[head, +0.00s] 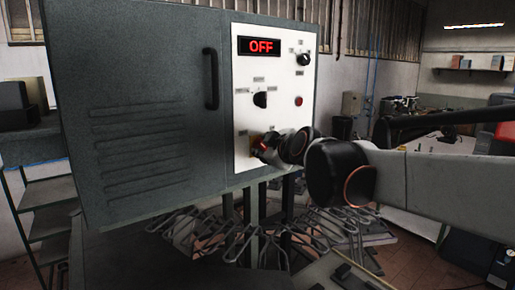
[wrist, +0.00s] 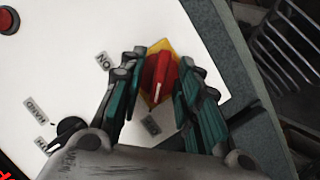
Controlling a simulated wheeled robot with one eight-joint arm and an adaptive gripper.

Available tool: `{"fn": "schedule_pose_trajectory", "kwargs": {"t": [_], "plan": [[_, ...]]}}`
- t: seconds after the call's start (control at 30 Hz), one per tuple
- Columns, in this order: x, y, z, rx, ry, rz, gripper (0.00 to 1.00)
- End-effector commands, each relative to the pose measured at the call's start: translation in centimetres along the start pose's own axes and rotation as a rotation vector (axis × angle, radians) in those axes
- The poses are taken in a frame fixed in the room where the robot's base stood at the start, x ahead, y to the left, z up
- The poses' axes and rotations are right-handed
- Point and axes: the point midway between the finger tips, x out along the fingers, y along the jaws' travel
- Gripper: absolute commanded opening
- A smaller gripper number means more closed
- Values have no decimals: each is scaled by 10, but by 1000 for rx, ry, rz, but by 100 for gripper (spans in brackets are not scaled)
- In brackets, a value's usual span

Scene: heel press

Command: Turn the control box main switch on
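The control box (head: 140,100) is a grey cabinet with a white panel in the head view. Its display (head: 259,46) reads OFF in red. The main switch is a red handle on a yellow plate, low on the panel; it shows in the wrist view (wrist: 160,77). My gripper (head: 266,149) is at the switch and hides much of it in the head view. In the wrist view my gripper (wrist: 164,88) is open, with one finger on each side of the red handle. A gap shows at the left finger; the right finger is close, contact unclear.
The panel also has an upper knob (head: 304,59), a middle black knob (head: 260,99) and a red button (head: 299,101). A black door handle (head: 211,78) stands out to the left. Wire hanger-like metal frames (head: 250,240) are below the box.

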Motion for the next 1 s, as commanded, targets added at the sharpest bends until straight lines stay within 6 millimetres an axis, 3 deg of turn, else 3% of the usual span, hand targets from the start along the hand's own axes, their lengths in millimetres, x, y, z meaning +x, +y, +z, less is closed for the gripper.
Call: {"fn": "schedule_pose_trajectory", "kwargs": {"t": [0.1,0.27,0.67,1.0], "plan": [[0,0,0,0,0,0,31],[0,0,0,0,0,0,0],[0,0,0,24,-1,-11,0],[0,2,1,210,-1,-87,0]]}}
